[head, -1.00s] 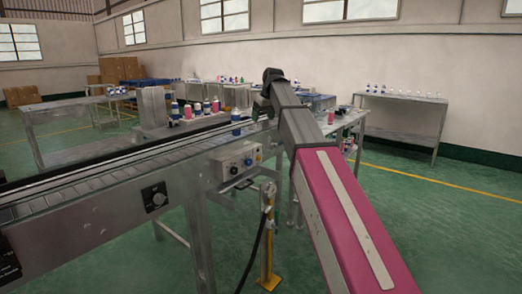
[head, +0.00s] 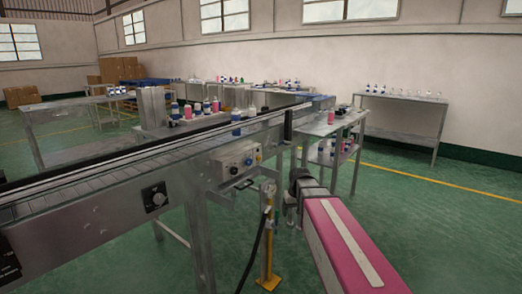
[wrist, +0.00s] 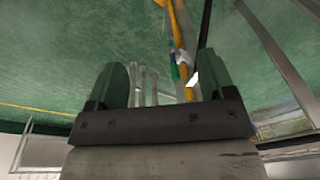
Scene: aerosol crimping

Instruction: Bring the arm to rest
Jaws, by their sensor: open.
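My arm, with its pink link in the head view, reaches forward and down to the right of the conveyor. My gripper (wrist: 160,85) shows in the wrist view with its two fingers wide apart and nothing between them. The green floor and some blurred metal legs lie behind the fingers. In the head view the end of the arm is low beside the conveyor's side, and the fingers cannot be made out there.
A control box (head: 236,160) and a yellow-footed post (head: 268,240) stand close to my arm. A table (head: 330,128) with bottles stands behind. Floor at right is clear.

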